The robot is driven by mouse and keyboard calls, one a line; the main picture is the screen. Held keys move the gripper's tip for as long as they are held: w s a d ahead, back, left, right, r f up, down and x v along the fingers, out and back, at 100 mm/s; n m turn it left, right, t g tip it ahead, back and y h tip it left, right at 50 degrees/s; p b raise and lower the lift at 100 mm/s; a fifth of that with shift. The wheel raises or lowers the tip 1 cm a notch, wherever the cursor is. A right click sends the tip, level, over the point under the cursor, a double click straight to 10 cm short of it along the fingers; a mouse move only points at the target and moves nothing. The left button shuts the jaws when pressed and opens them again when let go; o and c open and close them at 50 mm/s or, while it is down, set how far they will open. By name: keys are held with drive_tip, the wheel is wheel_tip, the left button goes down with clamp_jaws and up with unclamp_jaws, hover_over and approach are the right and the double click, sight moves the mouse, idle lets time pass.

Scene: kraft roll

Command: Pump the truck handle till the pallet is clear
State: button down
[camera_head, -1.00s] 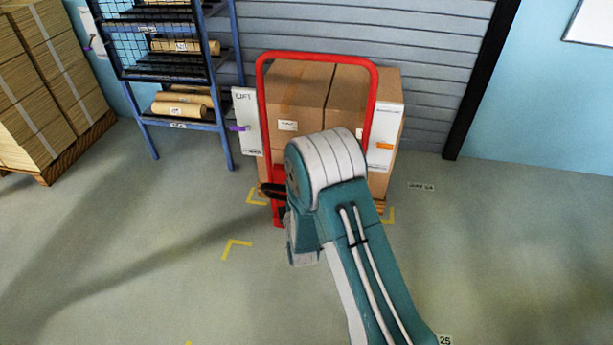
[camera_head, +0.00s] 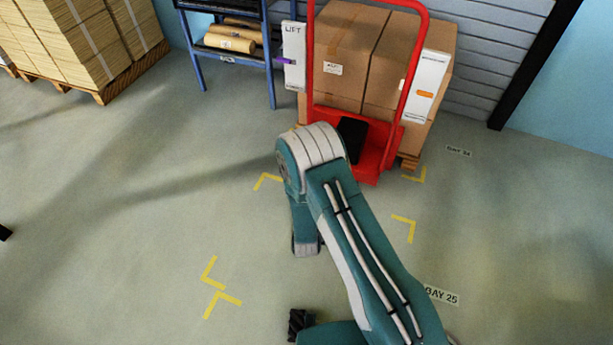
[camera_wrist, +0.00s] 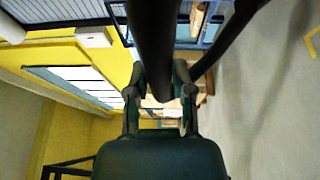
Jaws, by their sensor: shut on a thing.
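The red truck (camera_head: 372,160) stands upright in front of the pallet (camera_head: 409,162) with its tall red loop frame rising before the cartons (camera_head: 350,55). A black block sits low on the truck. The pallet is mostly hidden, and I cannot tell whether there is a gap under it. My gripper (camera_wrist: 160,92) shows in the wrist view, its two dark fingers closed on either side of a thick dark bar, apparently the truck handle (camera_wrist: 153,40). Where the bar joins the truck is not shown. My arm hides the gripper in the head view.
A white LIFT board (camera_head: 293,55) with a purple marker stands left of the cartons, and a white board (camera_head: 427,85) with an orange marker at right. A blue rack (camera_head: 235,15) and another loaded pallet (camera_head: 118,85) stand left. Yellow corner marks lie on open floor.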

drive_tip(key=shift+f, duration=0.2)
drive_tip(key=shift+c, duration=2.4)
unclamp_jaws()
drive_tip(key=shift+w+r, duration=0.1)
drive_tip(key=s, duration=1.2)
drive_tip(key=shift+d+f, duration=0.25)
drive_tip(key=shift+d, duration=0.2)
drive_tip(key=shift+w, duration=0.1)
